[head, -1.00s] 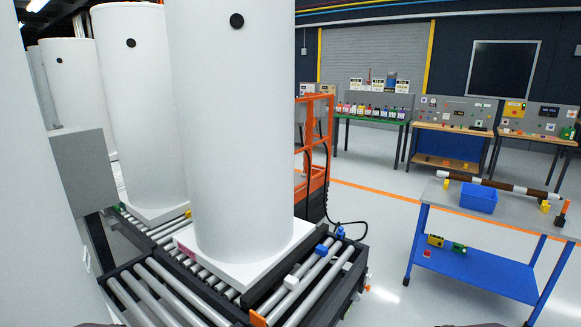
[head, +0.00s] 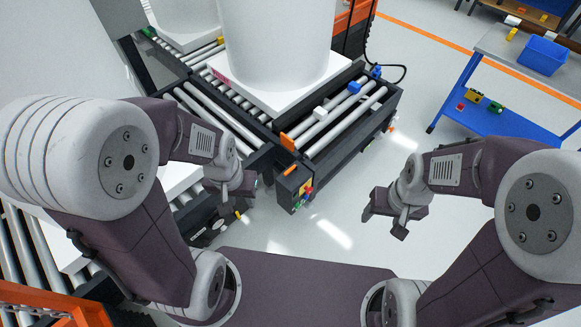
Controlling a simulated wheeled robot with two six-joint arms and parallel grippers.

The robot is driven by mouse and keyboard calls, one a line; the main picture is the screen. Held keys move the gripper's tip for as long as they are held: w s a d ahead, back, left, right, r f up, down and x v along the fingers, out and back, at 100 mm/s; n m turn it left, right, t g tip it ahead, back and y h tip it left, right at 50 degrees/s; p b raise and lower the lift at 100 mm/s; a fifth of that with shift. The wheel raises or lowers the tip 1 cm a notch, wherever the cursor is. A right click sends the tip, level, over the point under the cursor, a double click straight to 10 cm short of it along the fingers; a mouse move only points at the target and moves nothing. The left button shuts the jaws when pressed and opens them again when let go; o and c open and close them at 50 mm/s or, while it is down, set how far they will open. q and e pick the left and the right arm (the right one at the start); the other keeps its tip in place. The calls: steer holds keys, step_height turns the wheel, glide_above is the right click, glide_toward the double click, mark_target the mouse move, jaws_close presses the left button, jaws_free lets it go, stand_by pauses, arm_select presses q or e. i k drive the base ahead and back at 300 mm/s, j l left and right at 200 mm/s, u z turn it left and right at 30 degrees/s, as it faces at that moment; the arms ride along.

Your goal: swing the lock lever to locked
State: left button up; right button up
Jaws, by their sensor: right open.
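A small orange tab (head: 287,142) stands up at the near corner of the roller conveyor, and it may be the lock lever; I cannot tell its position. A second small orange piece (head: 291,170) is on the conveyor's end face just below it. My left gripper (head: 236,196) hangs to the left of and below that corner, apart from it; its fingers are too small and dark to judge. My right gripper (head: 384,220) is open and empty over clear floor, right of the conveyor and apart from it.
A white tank (head: 275,45) on a white base (head: 330,78) stands on the conveyor (head: 345,130). Red, yellow and green controls (head: 305,190) sit on its end. A blue cart (head: 495,122) with a blue bin (head: 543,56) is at right. An orange frame (head: 40,298) is lower left.

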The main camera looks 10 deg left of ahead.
mark_target(295, 167)
steer(key=i+l, duration=0.1)
steer(key=i, duration=0.75)
steer(key=j+u, duration=0.05)
